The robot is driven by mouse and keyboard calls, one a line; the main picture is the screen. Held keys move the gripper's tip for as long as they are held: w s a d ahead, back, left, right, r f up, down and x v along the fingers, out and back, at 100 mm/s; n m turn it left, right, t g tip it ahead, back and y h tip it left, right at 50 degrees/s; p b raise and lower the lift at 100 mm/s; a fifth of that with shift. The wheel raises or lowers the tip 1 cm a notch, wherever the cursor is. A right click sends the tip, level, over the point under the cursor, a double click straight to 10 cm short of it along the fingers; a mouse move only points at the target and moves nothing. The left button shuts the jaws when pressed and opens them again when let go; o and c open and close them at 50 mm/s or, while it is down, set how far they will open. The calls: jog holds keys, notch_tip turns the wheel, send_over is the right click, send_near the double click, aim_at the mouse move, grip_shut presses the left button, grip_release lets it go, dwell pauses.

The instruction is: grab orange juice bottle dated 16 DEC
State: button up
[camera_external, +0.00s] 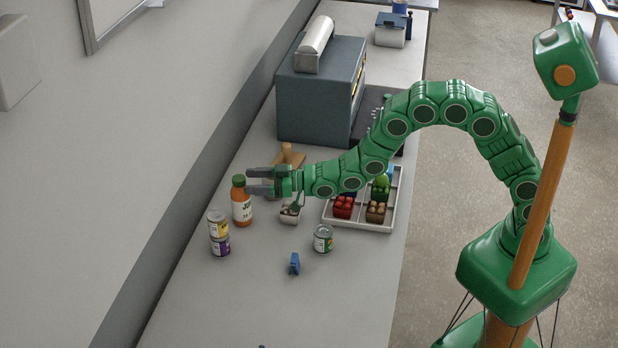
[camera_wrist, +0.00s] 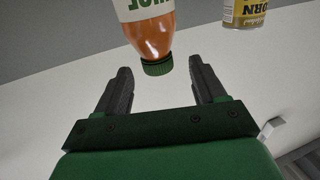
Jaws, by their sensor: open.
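One orange juice bottle (camera_external: 242,203) with a green cap and a white label stands upright near the wall side of the counter. In the wrist view the bottle (camera_wrist: 152,38) appears upside down, its green cap just beyond and between the fingertips. My gripper (camera_external: 258,181) is open and level with the bottle's top in the external view; it also shows open and empty in the wrist view (camera_wrist: 159,78). I cannot tell in the external view whether the fingers touch the bottle. The label's date cannot be read in either view.
Two stacked cans (camera_external: 219,233) stand just left of the bottle; a corn can (camera_wrist: 244,12) shows in the wrist view. Another can (camera_external: 323,239), a blue item (camera_external: 294,264) and a divided tray (camera_external: 385,222) of produce cartons lie to the right. The front counter is clear.

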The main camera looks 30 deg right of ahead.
aim_at(239, 178)
jog(key=shift+x, duration=2.35)
jog(key=shift+w, duration=0.15)
jog(key=shift+d+f, duration=0.1)
grip_shut()
